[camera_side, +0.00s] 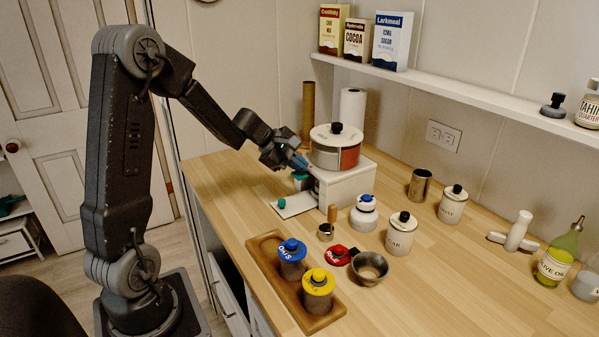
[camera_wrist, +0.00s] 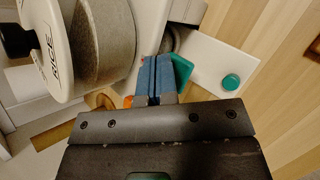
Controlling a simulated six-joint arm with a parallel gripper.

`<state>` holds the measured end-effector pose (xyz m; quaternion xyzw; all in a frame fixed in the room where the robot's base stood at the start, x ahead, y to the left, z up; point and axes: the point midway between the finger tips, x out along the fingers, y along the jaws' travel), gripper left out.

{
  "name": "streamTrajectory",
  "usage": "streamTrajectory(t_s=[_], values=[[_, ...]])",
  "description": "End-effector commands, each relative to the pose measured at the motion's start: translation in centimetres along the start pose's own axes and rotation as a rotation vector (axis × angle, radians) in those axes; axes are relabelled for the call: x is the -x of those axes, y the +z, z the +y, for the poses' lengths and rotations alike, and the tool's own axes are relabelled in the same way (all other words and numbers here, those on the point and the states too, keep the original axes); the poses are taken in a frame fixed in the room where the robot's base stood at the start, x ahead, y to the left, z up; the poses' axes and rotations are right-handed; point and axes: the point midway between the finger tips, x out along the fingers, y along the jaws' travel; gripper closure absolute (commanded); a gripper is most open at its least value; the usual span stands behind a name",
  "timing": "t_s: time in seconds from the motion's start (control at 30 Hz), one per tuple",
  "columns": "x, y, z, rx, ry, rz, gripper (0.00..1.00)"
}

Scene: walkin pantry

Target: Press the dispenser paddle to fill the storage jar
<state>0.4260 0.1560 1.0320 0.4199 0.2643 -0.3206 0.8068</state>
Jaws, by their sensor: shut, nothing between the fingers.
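The dispenser has a round drum (camera_side: 336,147) on a white body (camera_side: 345,186). In the wrist view the drum (camera_wrist: 62,50) is marked RICE. My gripper (camera_side: 301,163) is at the dispenser's front left, with its blue fingers shut together and empty, pointing down. A teal part (camera_side: 301,176), possibly the paddle, is just below the fingers. In the wrist view the teal part (camera_wrist: 182,72) is partly hidden behind the fingers (camera_wrist: 154,78); I cannot tell whether they touch it. A white plate (camera_side: 295,207) with a green knob (camera_side: 281,202) extends in front. I cannot clearly identify the storage jar.
A wooden tray (camera_side: 262,252) holds a blue-lidded jar (camera_side: 291,262) and a yellow-lidded jar (camera_side: 317,293). A red lid (camera_side: 335,254), a metal bowl (camera_side: 370,268) and white canisters (camera_side: 400,236) stand nearby. A shelf (camera_side: 450,93) runs along the wall.

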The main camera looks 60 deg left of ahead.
Motion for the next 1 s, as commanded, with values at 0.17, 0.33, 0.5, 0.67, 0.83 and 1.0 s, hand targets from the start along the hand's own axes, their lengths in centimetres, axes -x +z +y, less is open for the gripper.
streamTrajectory(t_s=[0.17,0.33,0.5,0.67,0.83,1.0], values=[[-0.2,-0.1,-0.2,0.002,-0.002,0.001,1.00],[-0.3,-0.3,-0.3,0.002,-0.003,0.001,1.00],[-0.3,-0.3,-0.3,0.001,-0.003,0.001,1.00],[-0.3,-0.2,-0.3,0.001,-0.002,0.001,1.00],[0.1,0.1,0.1,-0.001,-0.001,0.000,1.00],[0.8,0.6,0.6,-0.001,-0.001,0.000,1.00]])
